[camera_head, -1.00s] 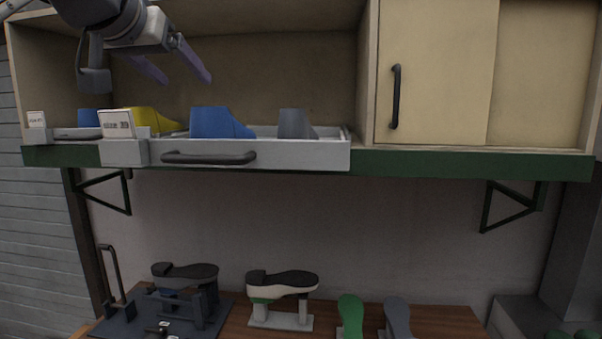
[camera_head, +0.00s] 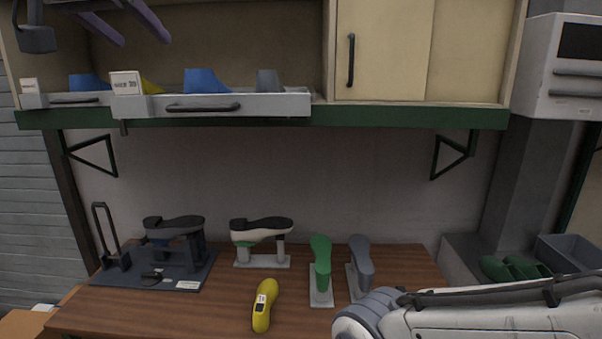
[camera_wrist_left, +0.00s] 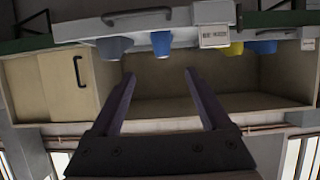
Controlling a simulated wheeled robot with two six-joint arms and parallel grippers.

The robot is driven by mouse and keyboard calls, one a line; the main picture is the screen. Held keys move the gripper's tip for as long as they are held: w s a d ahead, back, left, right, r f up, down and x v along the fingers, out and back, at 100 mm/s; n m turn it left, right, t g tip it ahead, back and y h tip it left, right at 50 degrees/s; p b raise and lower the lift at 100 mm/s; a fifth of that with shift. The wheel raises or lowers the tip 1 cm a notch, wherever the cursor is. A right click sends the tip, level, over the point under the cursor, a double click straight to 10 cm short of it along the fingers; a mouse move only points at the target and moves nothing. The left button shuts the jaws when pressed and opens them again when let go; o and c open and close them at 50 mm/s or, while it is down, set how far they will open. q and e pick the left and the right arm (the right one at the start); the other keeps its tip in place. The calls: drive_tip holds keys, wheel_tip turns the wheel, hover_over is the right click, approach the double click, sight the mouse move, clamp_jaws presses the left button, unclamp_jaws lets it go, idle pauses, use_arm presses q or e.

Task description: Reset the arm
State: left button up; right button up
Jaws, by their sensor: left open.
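My left gripper (camera_head: 145,42) is open and empty at the upper left of the head view, in front of the open cabinet above the shelf drawers. In the left wrist view its two purple fingers (camera_wrist_left: 159,73) stand apart with nothing between them. Part of my right arm (camera_head: 480,318) lies across the lower right corner of the head view. Its gripper is out of frame.
A grey drawer (camera_head: 250,104) with blue, grey and yellow lasts juts from the shelf below my left gripper. On the wooden table (camera_head: 200,315) are a yellow last (camera_head: 264,304), a green last (camera_head: 321,262), a grey last (camera_head: 361,262) and two shoe stands.

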use_arm(q)
drive_tip(key=s+d+f+m+g+h+b, duration=0.15)
drive_tip(key=d+f, duration=0.35)
drive_tip(key=f, duration=0.6)
drive_tip(key=d+f+m+g+h+b, duration=0.1)
drive_tip(key=d+f+g+b, duration=0.15)
drive_tip(key=d+f, duration=0.6)
drive_tip(key=s+d+f+m+g+h+b, duration=0.1)
drive_tip(key=d+f+g, duration=0.2)
drive_tip(key=f, duration=1)
drive_tip(key=s+d+f+m+g+y+b, duration=0.1)
drive_tip(key=s+f+g+b, duration=0.1)
drive_tip(key=s+f, duration=0.9)
drive_tip(key=s+d+f+m+g+y+b, duration=0.1)
drive_tip(key=s+f+m+g+y+b, duration=0.1)
drive_tip(key=s+f, duration=0.8)
wheel_tip(320, 180, down, 6)
drive_tip(key=shift+s+f+g+b, duration=0.15)
drive_tip(key=shift+s+g+b, duration=0.3)
drive_tip(key=shift+g, duration=0.75)
use_arm(e)
wheel_tip(320, 180, down, 10)
drive_tip(key=shift+w+a, duration=0.25)
use_arm(q)
drive_tip(key=shift+w+d+m, duration=0.1)
drive_tip(key=shift+m, duration=0.15)
